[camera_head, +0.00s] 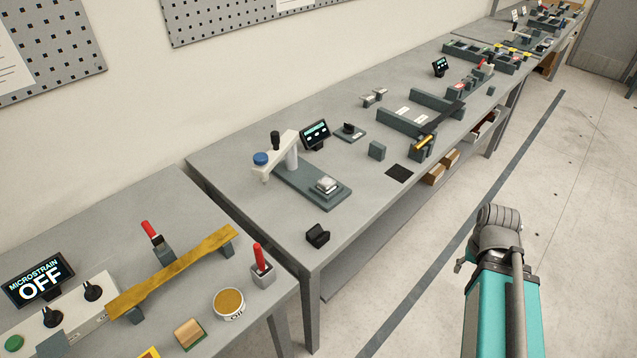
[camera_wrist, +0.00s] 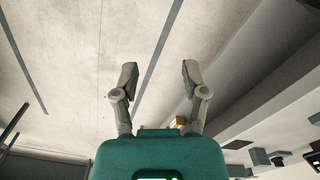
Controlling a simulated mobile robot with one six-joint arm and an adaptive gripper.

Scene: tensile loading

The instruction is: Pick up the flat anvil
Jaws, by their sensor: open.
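I cannot tell for sure which piece is the flat anvil. A small dark block (camera_head: 318,234) with a notched top sits on the bench near its front left corner. A silver squarish piece (camera_head: 326,186) rests on the base plate of a small press (camera_head: 311,184). A dark piece on a small plate (camera_head: 349,131) stands behind, beside a display. My gripper (camera_wrist: 160,75) is open and empty in the wrist view, its two fingers apart over the floor. My arm is at the lower right of the head view, well away from the bench pieces.
The near bench holds a yellow bar (camera_head: 172,270), red-handled tools, a round tin (camera_head: 229,303) and a display reading OFF (camera_head: 38,281). Grey blocks and rails (camera_head: 405,122) stand farther along the middle bench. A small display (camera_head: 315,134) stands behind the press. The floor (camera_head: 575,200) is open.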

